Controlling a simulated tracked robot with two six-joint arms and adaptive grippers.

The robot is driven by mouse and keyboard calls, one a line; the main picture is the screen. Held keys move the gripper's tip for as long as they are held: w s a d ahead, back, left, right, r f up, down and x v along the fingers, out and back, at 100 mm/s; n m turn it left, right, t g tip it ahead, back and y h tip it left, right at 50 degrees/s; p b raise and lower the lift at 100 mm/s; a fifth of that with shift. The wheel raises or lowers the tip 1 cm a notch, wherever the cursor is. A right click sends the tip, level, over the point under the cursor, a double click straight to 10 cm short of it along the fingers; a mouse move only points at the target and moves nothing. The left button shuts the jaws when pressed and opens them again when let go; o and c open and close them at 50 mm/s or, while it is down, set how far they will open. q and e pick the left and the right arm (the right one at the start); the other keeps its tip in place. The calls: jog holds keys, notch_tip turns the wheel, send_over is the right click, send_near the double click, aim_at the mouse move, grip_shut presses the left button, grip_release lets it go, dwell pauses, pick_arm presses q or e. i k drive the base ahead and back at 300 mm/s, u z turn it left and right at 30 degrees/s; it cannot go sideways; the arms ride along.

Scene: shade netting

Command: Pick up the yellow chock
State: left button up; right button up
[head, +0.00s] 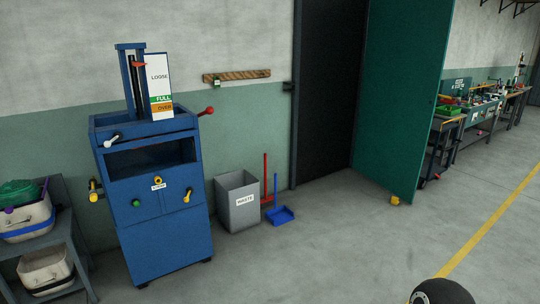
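The yellow chock (395,200) is a small block on the grey floor. It sits at the foot of the open green door (405,100), by its lower edge near the free end. It is small in the view, and I cannot tell whether it touches the door. Neither of my grippers is in view.
A blue machine (160,240) stands at the left, next to a shelf with white tubs (28,220). A grey waste bin (238,203) and a blue dustpan (280,215) are by the wall. Workbenches (470,115) line the right. The floor before the door is clear.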

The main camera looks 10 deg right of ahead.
aim_at(394, 200)
jog(key=i, duration=2.75)
jog(key=u, duration=0.2)
jog(key=i, duration=0.2)
jog(key=z, duration=2.7)
jog(key=k, duration=0.55)
jog(key=z, duration=0.4)
jog(key=i, duration=2.7)
jog(key=u, duration=0.65)
